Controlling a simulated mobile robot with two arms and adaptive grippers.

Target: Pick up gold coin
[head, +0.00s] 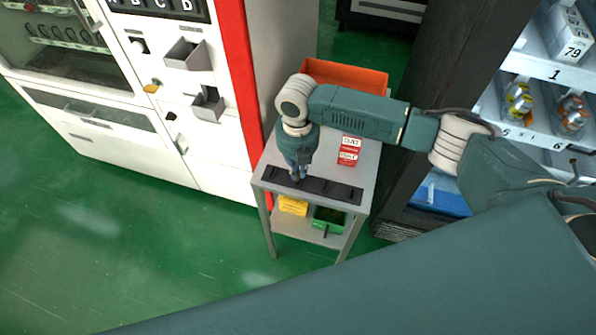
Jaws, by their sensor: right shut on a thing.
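My right gripper (298,175) points down at the black strip holder (335,191) along the front edge of the small grey table (366,172). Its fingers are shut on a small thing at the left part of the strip. The gold coin itself cannot be made out; the fingertips hide what is between them. From this view I cannot tell whether the fingertips touch the strip or are just above it. My left gripper is not in view.
A red and white box (348,151) stands on the table, with an orange bin (345,76) behind. Yellow (293,205) and green (328,219) boxes sit on the lower shelf. A white vending machine (150,120) is at left, a stocked shelf unit (555,75) at right.

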